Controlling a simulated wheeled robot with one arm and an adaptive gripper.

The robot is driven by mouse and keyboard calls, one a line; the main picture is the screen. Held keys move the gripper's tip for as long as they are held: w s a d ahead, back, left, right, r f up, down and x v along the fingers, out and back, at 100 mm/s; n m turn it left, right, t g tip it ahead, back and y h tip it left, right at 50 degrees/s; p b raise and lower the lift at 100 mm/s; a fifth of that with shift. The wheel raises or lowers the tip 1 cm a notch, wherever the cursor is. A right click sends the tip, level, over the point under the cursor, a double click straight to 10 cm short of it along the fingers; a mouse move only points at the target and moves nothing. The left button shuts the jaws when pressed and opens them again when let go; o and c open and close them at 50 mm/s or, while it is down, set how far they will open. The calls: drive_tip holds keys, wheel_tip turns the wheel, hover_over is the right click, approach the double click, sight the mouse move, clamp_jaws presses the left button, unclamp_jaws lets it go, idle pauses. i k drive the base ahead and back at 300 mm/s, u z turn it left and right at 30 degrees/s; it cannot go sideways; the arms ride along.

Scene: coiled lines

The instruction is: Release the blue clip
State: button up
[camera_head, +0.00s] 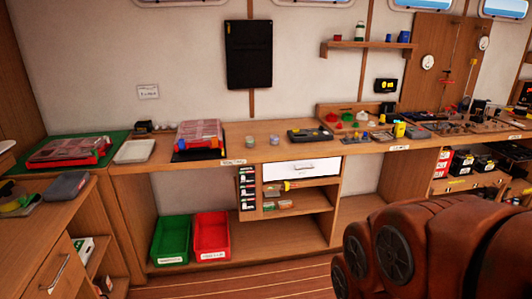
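I cannot make out a blue clip for certain in the head view. A wooden panel (414,88) on the wall at the right carries hanging lines and small fittings, too small to tell apart. A tiny blue thing (388,37) stands on the small wall shelf, and I cannot tell what it is. My reddish-brown arm fills the lower right corner, in front of the bench. My gripper is not in view.
A long wooden bench (280,131) runs along the wall. It holds red-based organisers (72,148), a white tray (135,151) and many small items at right. Green (171,240) and red (212,234) bins stand below. The floor (240,280) in front is clear.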

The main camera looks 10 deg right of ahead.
sight(182, 145)
drive_tip(key=z, duration=1.2)
drive_tip(key=i, duration=0.95)
drive_tip(key=u, duration=0.4)
drive_tip(key=i, duration=0.9)
drive_tip(key=u, duration=1.2)
drive_tip(key=i, duration=0.3)
drive_tip(key=u, duration=0.1)
